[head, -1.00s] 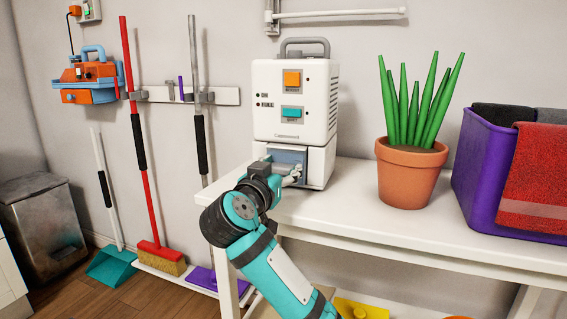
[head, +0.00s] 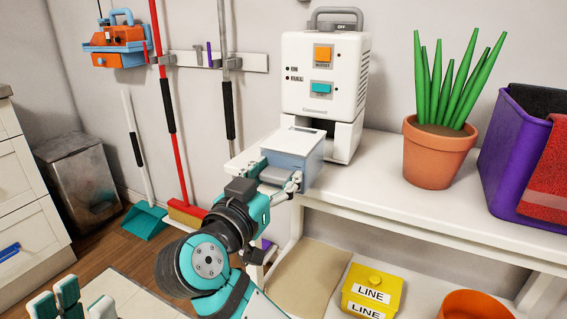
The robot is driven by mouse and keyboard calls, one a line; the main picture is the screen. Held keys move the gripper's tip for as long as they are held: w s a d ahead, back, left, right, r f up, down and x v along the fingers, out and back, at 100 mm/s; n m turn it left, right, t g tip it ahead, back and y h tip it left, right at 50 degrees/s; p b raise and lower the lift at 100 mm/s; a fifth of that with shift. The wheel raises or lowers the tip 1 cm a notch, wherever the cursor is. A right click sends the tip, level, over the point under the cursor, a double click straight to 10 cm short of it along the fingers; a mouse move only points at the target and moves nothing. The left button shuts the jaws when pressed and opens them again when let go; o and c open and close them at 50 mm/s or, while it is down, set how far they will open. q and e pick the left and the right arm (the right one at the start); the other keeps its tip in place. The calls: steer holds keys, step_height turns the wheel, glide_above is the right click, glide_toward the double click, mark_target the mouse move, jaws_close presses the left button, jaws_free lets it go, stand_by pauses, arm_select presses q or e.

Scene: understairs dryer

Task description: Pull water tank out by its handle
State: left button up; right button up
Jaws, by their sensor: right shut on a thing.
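The white dehumidifier-like unit (head: 325,80) stands upright on the white bench, with an orange and a teal button. Its water tank (head: 297,147), a pale grey-blue box with a white top, sticks well out of the lower front, over the bench's front left edge. I cannot tell whether its back end is still inside the opening. My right gripper (head: 277,181) is shut on the tank's front, at the handle, which its fingers mostly hide. My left gripper (head: 70,300) is low at the left edge, away from the unit and partly cut off; its opening is unclear.
A potted plant (head: 436,150) and a purple bin (head: 495,155) with towels stand on the bench (head: 400,205) to the right. A yellow box (head: 372,290) sits on the lower shelf. A broom (head: 187,212) and dustpan (head: 145,221) stand left.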

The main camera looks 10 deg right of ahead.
steer(key=shift+s+a+r, duration=0.15)
steer(key=shift+s, duration=0.2)
